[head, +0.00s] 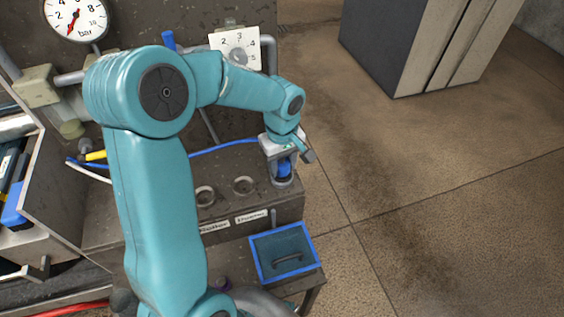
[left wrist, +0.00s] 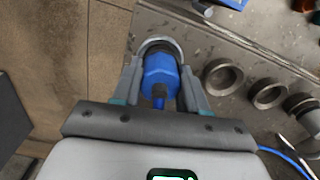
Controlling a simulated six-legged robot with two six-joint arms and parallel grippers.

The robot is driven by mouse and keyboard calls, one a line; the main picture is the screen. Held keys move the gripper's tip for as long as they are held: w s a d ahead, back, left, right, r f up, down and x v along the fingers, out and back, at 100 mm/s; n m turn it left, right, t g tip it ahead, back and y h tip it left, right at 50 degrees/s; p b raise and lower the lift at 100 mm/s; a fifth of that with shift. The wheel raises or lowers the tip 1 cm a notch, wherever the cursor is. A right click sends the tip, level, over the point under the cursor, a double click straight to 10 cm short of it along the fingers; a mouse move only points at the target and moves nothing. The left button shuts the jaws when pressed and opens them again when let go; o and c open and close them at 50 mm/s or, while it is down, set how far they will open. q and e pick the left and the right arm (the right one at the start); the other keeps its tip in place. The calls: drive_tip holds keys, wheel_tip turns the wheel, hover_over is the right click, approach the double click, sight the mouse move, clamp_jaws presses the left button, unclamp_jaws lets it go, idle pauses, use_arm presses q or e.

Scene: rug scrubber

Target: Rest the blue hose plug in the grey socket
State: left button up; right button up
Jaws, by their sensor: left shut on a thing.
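The blue hose plug (head: 284,168) is between the fingers of my left gripper (head: 283,174), at the right end of the dark bench block. In the left wrist view the plug (left wrist: 160,74) sits between both fingers (left wrist: 160,88), its front end toward a grey ring. That ring is the grey socket (left wrist: 158,41), lighter than the other rings. In the head view the socket (head: 283,183) shows just under the plug. The plug's tip looks in line with the socket, but I cannot tell how deep it sits. My right gripper is not in view.
Two dark empty sockets (head: 205,196) (head: 244,185) lie left of it on the block. A blue hose (head: 222,148) runs behind them. A blue-rimmed tray (head: 252,262) stands in front. A gauge (head: 74,14) and dial card (head: 262,42) are behind.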

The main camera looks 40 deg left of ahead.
use_arm(q)
drive_tip(key=o, duration=1.2)
drive_tip(key=shift+o, duration=0.2)
drive_tip(key=shift+r, duration=0.1)
wheel_tip(320, 180, up, 16)
drive_tip(key=p, duration=0.1)
drive_tip(key=shift+s+d, duration=0.1)
